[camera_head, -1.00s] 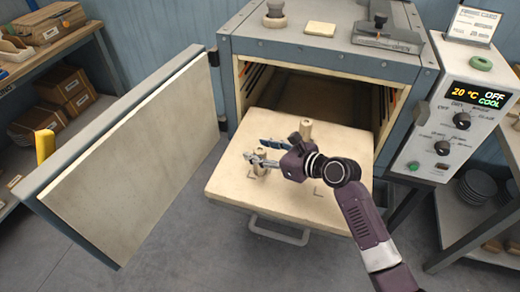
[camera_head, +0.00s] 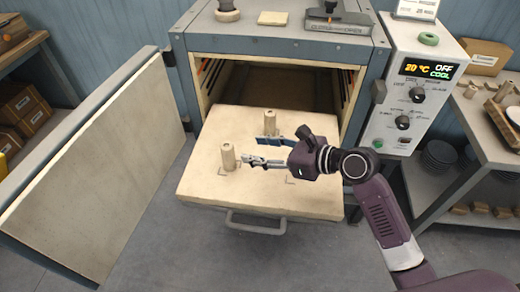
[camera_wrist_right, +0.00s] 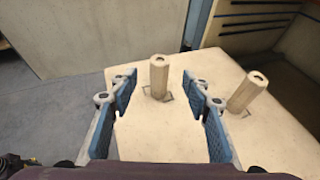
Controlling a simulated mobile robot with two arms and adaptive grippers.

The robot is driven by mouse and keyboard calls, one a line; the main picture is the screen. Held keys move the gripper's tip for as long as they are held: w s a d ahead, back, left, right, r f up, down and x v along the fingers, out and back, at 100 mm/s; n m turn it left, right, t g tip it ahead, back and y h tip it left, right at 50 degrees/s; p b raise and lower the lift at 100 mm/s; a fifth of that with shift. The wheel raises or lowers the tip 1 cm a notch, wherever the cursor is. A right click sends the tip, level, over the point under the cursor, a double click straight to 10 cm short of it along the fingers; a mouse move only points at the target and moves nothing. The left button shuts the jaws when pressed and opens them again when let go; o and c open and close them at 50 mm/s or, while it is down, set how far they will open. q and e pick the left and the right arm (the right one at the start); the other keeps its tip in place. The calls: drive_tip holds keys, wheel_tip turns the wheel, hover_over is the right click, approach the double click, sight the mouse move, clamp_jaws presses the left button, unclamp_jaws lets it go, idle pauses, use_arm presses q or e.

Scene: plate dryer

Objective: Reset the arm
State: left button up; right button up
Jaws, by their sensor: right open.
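My right gripper (camera_head: 258,151) is open and empty above the pale pull-out tray (camera_head: 200,184) of the dryer. A short beige post (camera_head: 229,157) stands upright on the tray, just left of the fingertips. In the right wrist view, this post (camera_wrist_right: 158,78) shows between and just beyond the spread blue finger pads (camera_wrist_right: 160,88), apart from them. A second post (camera_head: 270,122) stands behind the gripper and shows at the right in the wrist view (camera_wrist_right: 246,93). My left gripper is out of view.
The dryer door (camera_head: 95,165) stands open at the left. The dryer chamber (camera_head: 270,90) is open behind the tray. A control panel (camera_head: 410,95) reads 20 °C, OFF, COOL. Shelves with plates (camera_head: 438,154) stand at the right. The floor in front is clear.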

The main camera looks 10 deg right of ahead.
drive_tip(key=shift+s+d+r, duration=0.1)
drive_tip(key=shift+s+d, duration=0.05)
drive_tip(key=shift+d, duration=0.05)
idle(0.4)
